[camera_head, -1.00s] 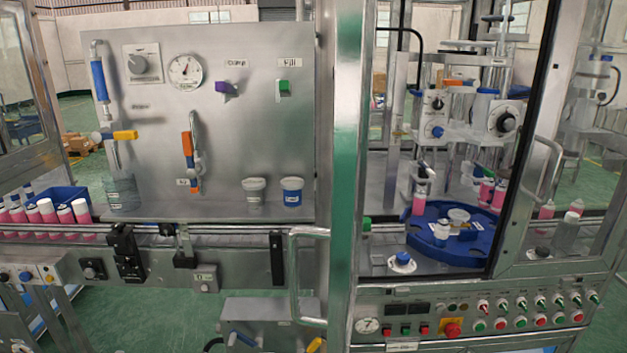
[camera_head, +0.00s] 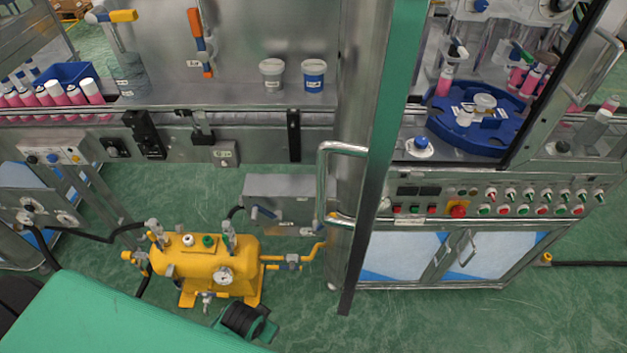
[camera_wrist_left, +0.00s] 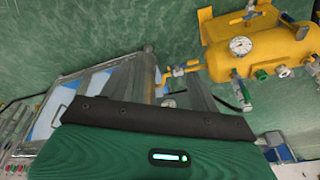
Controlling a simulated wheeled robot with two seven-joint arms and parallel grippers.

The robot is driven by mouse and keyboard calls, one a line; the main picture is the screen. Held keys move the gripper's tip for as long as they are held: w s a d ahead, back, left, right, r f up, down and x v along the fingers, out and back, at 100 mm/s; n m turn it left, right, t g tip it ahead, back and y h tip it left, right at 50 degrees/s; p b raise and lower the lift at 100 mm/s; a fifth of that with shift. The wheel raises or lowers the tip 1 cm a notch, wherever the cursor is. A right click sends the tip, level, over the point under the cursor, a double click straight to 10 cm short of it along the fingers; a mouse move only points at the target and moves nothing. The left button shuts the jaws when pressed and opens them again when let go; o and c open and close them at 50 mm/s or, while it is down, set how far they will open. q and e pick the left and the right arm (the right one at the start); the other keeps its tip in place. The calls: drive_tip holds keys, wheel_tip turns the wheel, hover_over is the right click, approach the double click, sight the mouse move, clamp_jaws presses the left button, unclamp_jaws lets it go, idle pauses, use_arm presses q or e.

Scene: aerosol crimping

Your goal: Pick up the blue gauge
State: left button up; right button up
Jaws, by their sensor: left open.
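In the head view a small blue knob-like piece on a white base (camera_head: 421,146) sits on the machine's right ledge, in front of the blue tray; it may be the blue gauge, but I cannot tell for sure. A blue cup with a white lid (camera_head: 313,76) stands on the middle shelf beside a grey cup (camera_head: 272,74). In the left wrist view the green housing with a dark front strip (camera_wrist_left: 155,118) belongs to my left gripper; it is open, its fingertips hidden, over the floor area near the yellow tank. My right gripper is out of view.
The blue round tray (camera_head: 480,135) holds small parts. A post with a metal handle (camera_head: 322,185) stands between shelf and right bay. A yellow tank (camera_head: 190,262) stands on the floor; it also shows in the wrist view (camera_wrist_left: 270,45). Pink bottles (camera_head: 45,97) line the left conveyor.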

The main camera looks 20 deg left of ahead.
use_arm(q)
drive_tip(key=w+r+m+t+p, duration=0.1)
drive_tip(key=w+r+m, duration=0.15)
drive_tip(key=r, duration=0.65)
drive_tip(key=w+r+m+t+p, duration=0.15)
drive_tip(key=w+r, duration=0.25)
drive_tip(key=r, duration=0.6)
drive_tip(key=m+t+y, duration=0.5)
drive_tip(key=m+t, duration=0.7)
drive_tip(key=m, duration=1.4)
approach(314, 79)
drive_tip(key=x, duration=0.4)
drive_tip(key=shift+w+a+r+p, duration=0.1)
drive_tip(key=shift+w+p, duration=0.1)
drive_tip(key=shift+p, duration=0.15)
drive_tip(key=shift+w+r, duration=0.15)
drive_tip(key=shift+w, duration=0.15)
drive_tip(key=p+x, duration=0.3)
drive_tip(key=x, duration=0.3)
drive_tip(key=shift+w+a+f, duration=0.15)
drive_tip(key=shift+w+f, duration=0.15)
drive_tip(key=shift+w, duration=0.05)
drive_tip(key=c, duration=1.2)
